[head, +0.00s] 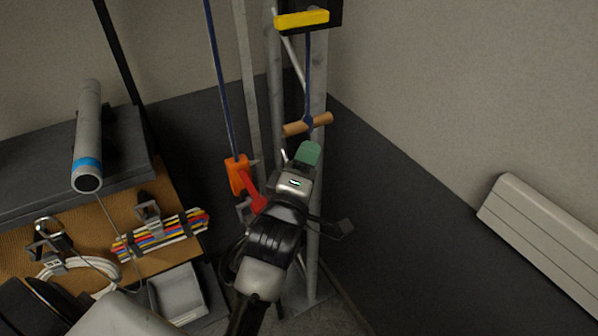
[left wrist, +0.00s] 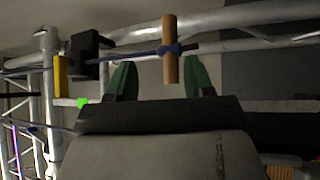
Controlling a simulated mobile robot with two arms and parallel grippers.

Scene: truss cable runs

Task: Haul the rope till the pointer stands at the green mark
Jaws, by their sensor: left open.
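A wooden handle (head: 296,128) hangs on a blue rope (head: 308,75) below a black block with a yellow bar (head: 301,20). My left gripper (head: 308,152) is open just below the handle in the head view. In the left wrist view the handle (left wrist: 170,60) shows upright between the two green fingers, nearer the right one; no grip on it shows. A small bright green patch (left wrist: 83,102) shows at the left of that view, near the yellow bar (left wrist: 61,76). I cannot make out a pointer for certain. My right gripper is not in view.
An orange clamp (head: 238,176) with a red lever (head: 254,194) sits on a second blue rope left of my gripper. Truss poles (head: 318,90) stand close behind. A bench (head: 178,188) with coiled cable and coloured strips is at the left.

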